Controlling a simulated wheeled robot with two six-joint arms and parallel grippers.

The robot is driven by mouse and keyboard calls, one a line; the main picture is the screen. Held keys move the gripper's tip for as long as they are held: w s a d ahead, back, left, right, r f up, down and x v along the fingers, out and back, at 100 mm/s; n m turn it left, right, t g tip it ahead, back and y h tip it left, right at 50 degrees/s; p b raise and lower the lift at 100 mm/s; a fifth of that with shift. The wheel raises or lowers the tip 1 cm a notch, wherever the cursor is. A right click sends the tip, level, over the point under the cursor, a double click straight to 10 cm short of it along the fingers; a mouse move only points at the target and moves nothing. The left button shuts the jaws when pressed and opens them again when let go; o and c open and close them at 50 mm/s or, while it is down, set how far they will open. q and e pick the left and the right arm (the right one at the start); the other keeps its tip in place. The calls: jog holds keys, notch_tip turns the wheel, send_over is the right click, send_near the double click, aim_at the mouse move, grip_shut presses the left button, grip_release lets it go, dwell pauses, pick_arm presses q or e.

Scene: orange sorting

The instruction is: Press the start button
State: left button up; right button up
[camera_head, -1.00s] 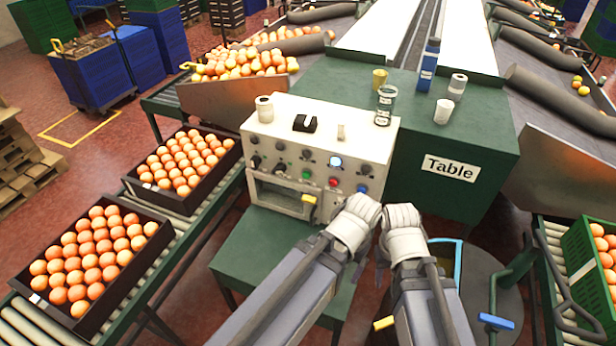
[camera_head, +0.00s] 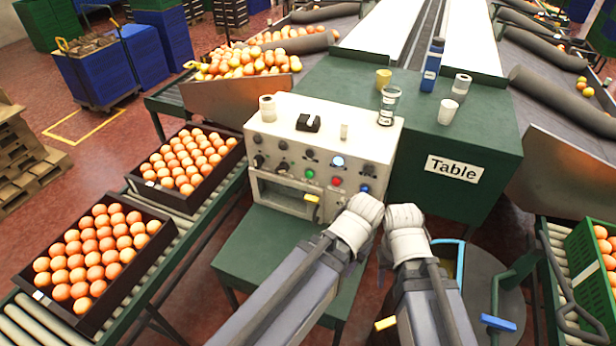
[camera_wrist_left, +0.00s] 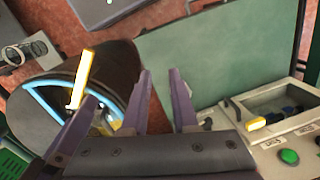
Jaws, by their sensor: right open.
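A cream control panel (camera_head: 322,140) stands on a green stand, left of centre in the head view. Its front has a green button (camera_head: 309,174), a red button (camera_head: 336,181), a blue button and a lit white one. No start label is readable. The green button also shows at the lower right of the left wrist view (camera_wrist_left: 289,157). My left gripper (camera_head: 359,212) is near the panel's lower right corner, apart from the green button. Its purple fingers (camera_wrist_left: 165,88) stand apart and empty in the wrist view. My right gripper (camera_head: 404,218) is close beside it, open; its fingertips are hidden.
A green table (camera_head: 455,140) with cups, a glass and a blue bottle stands right of the panel. Black crates of oranges (camera_head: 165,222) lie on the left roller conveyor. A dark round bin (camera_head: 485,285) is at lower right.

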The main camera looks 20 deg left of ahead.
pick_arm(q)
grip_shut()
dwell(0.9)
